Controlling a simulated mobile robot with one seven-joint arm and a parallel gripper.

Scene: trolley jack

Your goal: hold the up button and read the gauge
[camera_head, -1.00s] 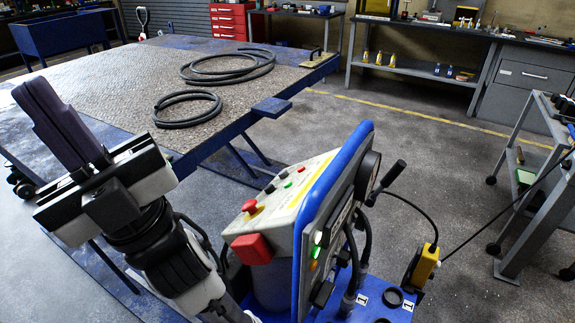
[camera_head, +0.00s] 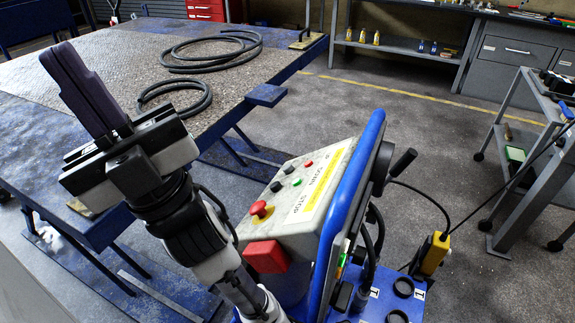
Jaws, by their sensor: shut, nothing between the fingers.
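The control box (camera_head: 320,205) has a sloping light panel with a yellow label strip. It carries a red mushroom button (camera_head: 261,210), black buttons (camera_head: 275,187), a green button (camera_head: 297,182) and a small red button (camera_head: 309,163). DOWN and STOP lettering shows; I cannot tell which button is up. A red block (camera_head: 267,257) is on the near face. A round black part (camera_head: 381,165) behind the blue plate (camera_head: 352,190) may be the gauge; no dial face shows. My gripper (camera_head: 65,62) is shut and empty, raised left of the box and apart from it.
A blue-edged worktable (camera_head: 110,70) with black hose coils (camera_head: 212,50) stands behind and left. A grey trolley (camera_head: 530,150) stands at the right. A yellow device (camera_head: 433,255) is right of the box, with cables nearby. The floor between is open.

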